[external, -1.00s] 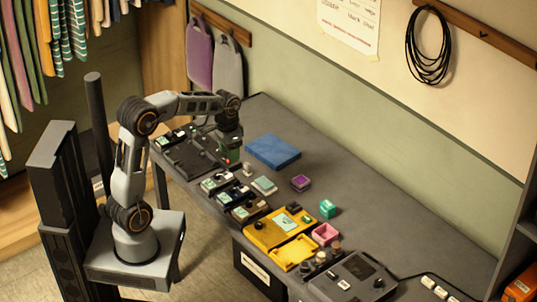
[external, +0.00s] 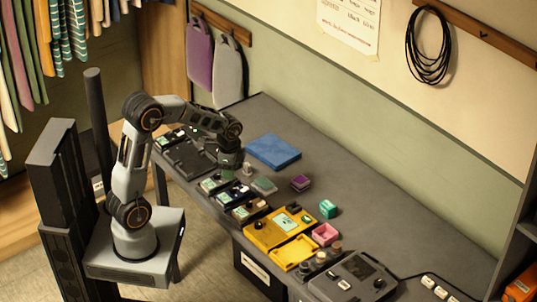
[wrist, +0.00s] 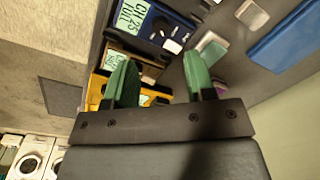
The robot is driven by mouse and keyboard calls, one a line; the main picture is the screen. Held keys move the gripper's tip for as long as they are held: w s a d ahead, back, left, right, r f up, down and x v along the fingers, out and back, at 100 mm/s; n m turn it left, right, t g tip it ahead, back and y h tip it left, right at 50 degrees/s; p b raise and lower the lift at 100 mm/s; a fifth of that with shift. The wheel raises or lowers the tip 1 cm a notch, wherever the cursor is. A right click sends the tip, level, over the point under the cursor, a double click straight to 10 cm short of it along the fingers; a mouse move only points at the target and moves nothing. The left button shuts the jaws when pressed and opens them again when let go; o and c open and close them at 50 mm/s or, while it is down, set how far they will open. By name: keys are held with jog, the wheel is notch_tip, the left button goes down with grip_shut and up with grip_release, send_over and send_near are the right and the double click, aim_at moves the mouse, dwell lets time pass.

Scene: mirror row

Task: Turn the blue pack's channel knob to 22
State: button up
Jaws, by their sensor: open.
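The blue pack (external: 233,195) lies on the grey bench in a row of packs, between a lighter pack and a brown one. In the wrist view the blue pack (wrist: 178,18) shows at the top, with a lit green display (wrist: 134,18) that seems to read CH 25 FULL. Dark and pale round parts sit beside the display; I cannot tell surely which is the channel knob. My gripper (external: 230,173) is above the bench near the packs. In the wrist view its green fingers (wrist: 160,82) are apart with nothing held between them.
The yellow case (external: 262,235) and a brown pack (external: 250,211) lie to the right of the blue pack. A blue slab (external: 273,151), a pale green block (external: 264,185) and a purple block (external: 301,183) lie behind. The bench's back right is clear.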

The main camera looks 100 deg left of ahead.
aim_at(232, 188)
jog(key=f, duration=0.8)
jog(key=shift+a, duration=0.25)
grip_shut()
jog(key=shift+n, duration=0.4)
jog(key=n+b, duration=0.1)
jog(key=n, duration=0.1)
jog(key=shift+n, duration=0.3)
jog(key=shift+n+b, duration=0.3)
jog(key=shift+n, duration=1.4)
